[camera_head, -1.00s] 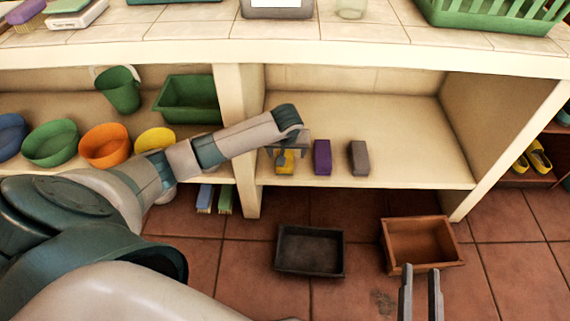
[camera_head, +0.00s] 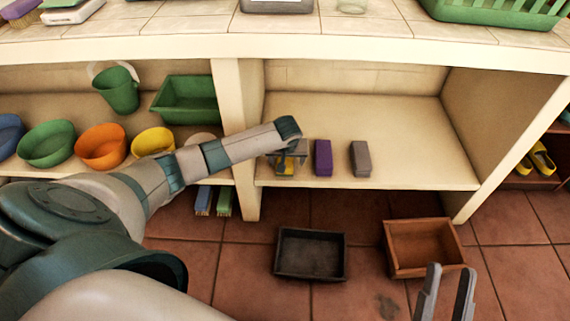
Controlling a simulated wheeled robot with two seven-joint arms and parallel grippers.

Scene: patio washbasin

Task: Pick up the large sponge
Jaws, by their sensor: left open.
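A yellow sponge-like block (camera_head: 285,169) lies on the right-hand shelf, partly covered by my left gripper (camera_head: 287,161). The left gripper is open, with its fingers pointing down over or around the block; I cannot tell whether they touch it. A purple block (camera_head: 322,158) and a grey-brown block (camera_head: 360,158) stand in a row to its right, apart from the gripper. Which of them is the large sponge is not clear. My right gripper (camera_head: 448,275) is open and empty at the lower right, over the floor.
A shelf divider (camera_head: 241,140) stands left of the yellow block. Left of it are an orange bowl (camera_head: 101,147), a yellow bowl (camera_head: 153,143) and a green bucket (camera_head: 118,92). The counter (camera_head: 330,46) overhangs the shelf. A black tray (camera_head: 311,279) and a wooden box (camera_head: 388,262) sit on the floor.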

